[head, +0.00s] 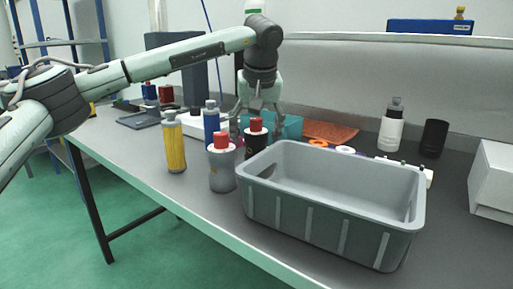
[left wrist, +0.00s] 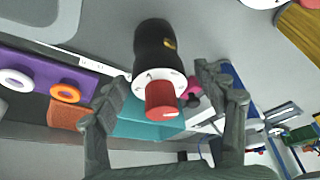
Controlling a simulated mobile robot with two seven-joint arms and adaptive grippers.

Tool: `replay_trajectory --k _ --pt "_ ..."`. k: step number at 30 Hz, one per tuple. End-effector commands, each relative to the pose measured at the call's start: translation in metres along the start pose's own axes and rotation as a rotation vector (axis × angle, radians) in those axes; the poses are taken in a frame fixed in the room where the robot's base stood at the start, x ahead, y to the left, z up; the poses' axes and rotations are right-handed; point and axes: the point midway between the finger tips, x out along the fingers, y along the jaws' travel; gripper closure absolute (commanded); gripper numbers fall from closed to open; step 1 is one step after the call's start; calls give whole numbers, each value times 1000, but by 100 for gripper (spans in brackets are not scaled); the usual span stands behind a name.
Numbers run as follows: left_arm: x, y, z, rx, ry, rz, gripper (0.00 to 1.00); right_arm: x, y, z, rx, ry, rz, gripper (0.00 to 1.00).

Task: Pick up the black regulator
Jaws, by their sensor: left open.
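The black regulator (head: 255,143) stands upright on the bench behind the grey bin, with a white collar and red cap. In the left wrist view its black body (left wrist: 155,45) shows between and beyond my fingertips, with the red cap toward the camera. My left gripper (head: 258,112) is over it from above, jaws open, one finger on each side. The left wrist view shows the open fingers (left wrist: 163,82) apart, with nothing clamped. The bin's rim hides the regulator's foot in the head view. My right gripper is not in view.
A grey bin (head: 330,225) stands close at the front right. A grey regulator with a red cap (head: 222,172), a yellow one (head: 175,150) and a blue one (head: 211,124) stand to the left. A teal tray (head: 292,128) is behind. The bench's front left is clear.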

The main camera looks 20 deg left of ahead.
Motion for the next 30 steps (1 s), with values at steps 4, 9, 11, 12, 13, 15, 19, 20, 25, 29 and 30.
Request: replay_trajectory --k 4,9,11,12,13,15,19,20,25,29,30 --pt "22 -1 1 -1 -3 -1 29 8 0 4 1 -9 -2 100" --pt "26 -1 0 -1 0 1 29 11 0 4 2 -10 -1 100" --pt "26 -1 0 -1 0 0 29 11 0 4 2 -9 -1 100" --pt "26 -1 0 -1 0 0 32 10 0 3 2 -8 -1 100" --pt "26 -1 0 -1 -1 0 36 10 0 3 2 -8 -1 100" --pt "26 -1 0 -1 -1 0 44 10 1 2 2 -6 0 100" --pt "26 -1 0 -1 -1 0 60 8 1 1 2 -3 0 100" --pt "26 -1 0 -1 -1 0 64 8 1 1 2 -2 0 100" --pt "25 -1 0 -1 -1 0 85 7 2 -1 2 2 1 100" --pt "24 0 0 -1 1 1 94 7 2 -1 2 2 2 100" --pt "24 0 0 -1 1 1 94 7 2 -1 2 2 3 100"
